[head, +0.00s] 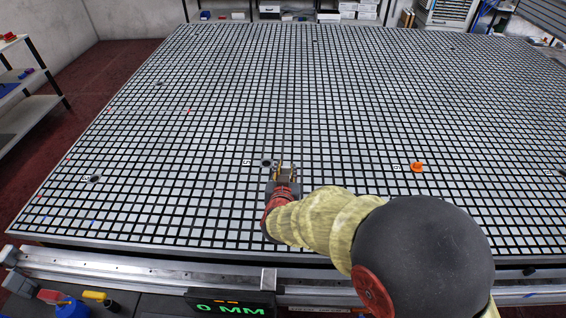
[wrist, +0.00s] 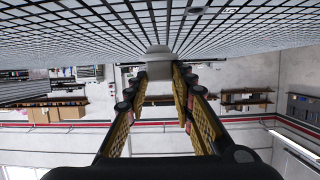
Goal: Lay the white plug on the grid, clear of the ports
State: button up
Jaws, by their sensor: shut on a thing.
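The white plug (wrist: 158,54) shows as a pale rounded piece between my fingertips in the wrist view, against the grid. My gripper (wrist: 158,74) is shut on it. In the head view my gripper (head: 285,170) is low over the near part of the grid table (head: 330,110), just right of a dark round port (head: 266,162). The plug is not distinct in the head view, where the gripper hides it. I cannot tell whether it touches the grid.
An orange plug (head: 416,167) sits on the grid to the right. Another dark port (head: 94,179) lies at the left. Clear grid lies between these and beyond my gripper. A metal rail (head: 170,274) runs along the near edge.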

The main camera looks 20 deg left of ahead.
jog(key=shift+s+d+f, duration=0.15)
jog(key=shift+s+f, duration=0.2)
jog(key=shift+s, duration=0.05)
jog(key=shift+s+f, duration=0.1)
jog(key=shift+s, duration=0.05)
jog(key=shift+f, duration=0.1)
jog(key=shift+f+b, duration=2.6)
jog(key=shift+f, duration=1.2)
jog(key=shift+f+b, duration=0.45)
jog(key=shift+f, duration=0.2)
jog(key=o, duration=1.1)
